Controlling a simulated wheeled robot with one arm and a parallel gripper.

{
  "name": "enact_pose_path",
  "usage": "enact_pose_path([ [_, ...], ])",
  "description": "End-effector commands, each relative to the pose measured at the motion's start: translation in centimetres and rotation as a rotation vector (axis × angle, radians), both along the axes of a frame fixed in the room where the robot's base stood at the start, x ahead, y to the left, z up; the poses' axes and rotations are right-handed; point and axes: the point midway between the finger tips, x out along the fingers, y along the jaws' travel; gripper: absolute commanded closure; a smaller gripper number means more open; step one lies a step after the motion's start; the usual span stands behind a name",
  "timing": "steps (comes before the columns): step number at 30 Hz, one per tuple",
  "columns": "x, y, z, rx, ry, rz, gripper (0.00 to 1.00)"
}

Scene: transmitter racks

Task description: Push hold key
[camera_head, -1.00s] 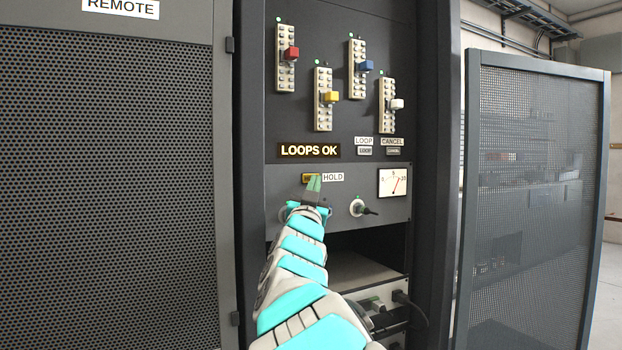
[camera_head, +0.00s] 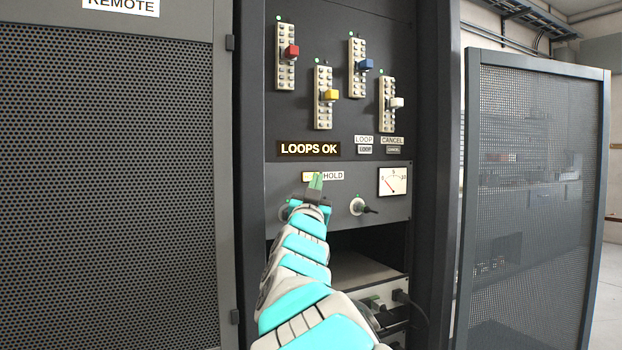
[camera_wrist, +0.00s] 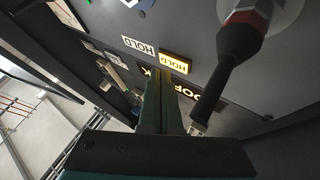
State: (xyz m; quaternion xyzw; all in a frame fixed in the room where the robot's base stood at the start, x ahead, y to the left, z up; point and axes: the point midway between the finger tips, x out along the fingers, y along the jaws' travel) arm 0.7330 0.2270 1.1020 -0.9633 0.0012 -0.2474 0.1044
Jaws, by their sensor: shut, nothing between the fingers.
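The hold key (camera_head: 308,176) is a small yellow lit key on the grey panel, left of the white HOLD label (camera_head: 333,176). My gripper (camera_head: 316,182) is shut and empty, its green fingertips in front of the key and covering its right part. In the wrist view the key (camera_wrist: 174,63) glows yellow with HOLD on it, beside the white label (camera_wrist: 138,46). There my closed fingers (camera_wrist: 166,80) reach up to the key's edge. I cannot tell for certain whether the tips touch it.
A meter (camera_head: 393,182) is at the right. An open mesh door (camera_head: 530,200) stands right.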

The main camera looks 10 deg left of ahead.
Motion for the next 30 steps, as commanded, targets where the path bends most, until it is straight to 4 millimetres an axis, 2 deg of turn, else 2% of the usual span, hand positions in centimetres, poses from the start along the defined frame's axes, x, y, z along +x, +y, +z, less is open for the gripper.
enact_pose_path([
  [5, -0.6, -0.4, -0.2, 0.001, -0.001, 0.000, 1.00],
  [21, -4.6, -3.1, -0.2, 0.000, -0.002, 0.000, 1.00],
  [30, -5.0, -3.4, 0.0, 0.000, -0.001, 0.000, 1.00],
])
